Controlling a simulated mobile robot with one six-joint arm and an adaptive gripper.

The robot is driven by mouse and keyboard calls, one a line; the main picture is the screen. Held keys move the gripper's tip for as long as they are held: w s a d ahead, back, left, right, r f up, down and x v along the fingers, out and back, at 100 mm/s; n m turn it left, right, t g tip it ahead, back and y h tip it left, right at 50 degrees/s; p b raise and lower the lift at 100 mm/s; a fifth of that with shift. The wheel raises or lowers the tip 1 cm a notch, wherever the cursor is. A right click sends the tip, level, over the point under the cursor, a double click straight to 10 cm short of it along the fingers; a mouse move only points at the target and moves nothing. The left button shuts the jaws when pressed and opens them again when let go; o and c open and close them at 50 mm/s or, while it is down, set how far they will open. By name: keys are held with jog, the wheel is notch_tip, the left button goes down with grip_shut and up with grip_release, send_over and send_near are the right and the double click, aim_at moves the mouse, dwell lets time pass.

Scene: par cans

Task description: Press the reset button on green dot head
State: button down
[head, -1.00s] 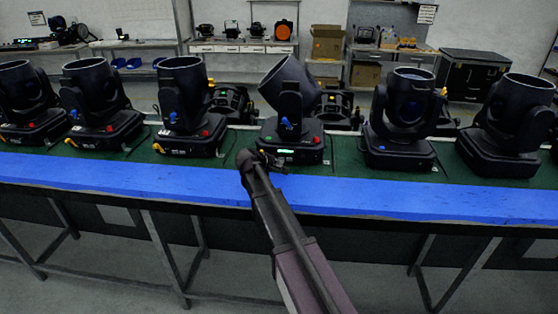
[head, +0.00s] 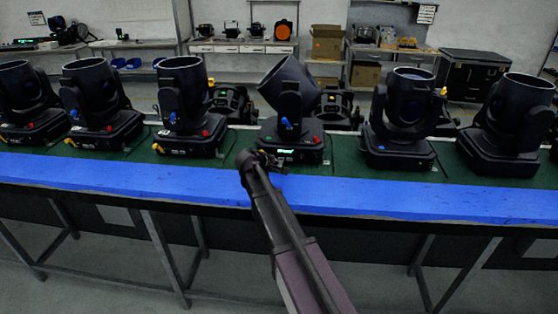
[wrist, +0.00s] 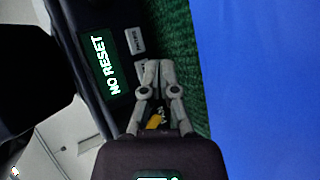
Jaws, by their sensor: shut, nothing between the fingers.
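The green dot head (head: 291,97) is a black moving-head light in the middle of the row, its barrel tilted to the left. A green dot (head: 280,140) and a lit green display (head: 286,152) are on its base front, with a red part at the right. Contact cannot be told.
Similar heads stand on both sides, including one with red and yellow parts (head: 184,108) and one with a blue dot (head: 402,115). A blue strip (head: 130,180) runs along the bench front. Green mat (head: 345,160) shows between the bases.

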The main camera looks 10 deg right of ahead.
aim_at(277, 180)
jog(key=shift+w+d, duration=0.25)
jog(key=shift+w, duration=0.45)
dwell(1.1)
jog(key=shift+s, duration=0.15)
dwell(0.3)
jog(key=shift+s+a, duration=0.25)
jog(key=shift+s, duration=0.4)
jog(key=shift+s+a, duration=0.25)
jog(key=shift+s, duration=0.55)
jog(key=shift+s+a, duration=0.25)
jog(key=shift+s, duration=0.5)
jog(key=shift+s+a, duration=0.25)
jog(key=shift+s, duration=0.55)
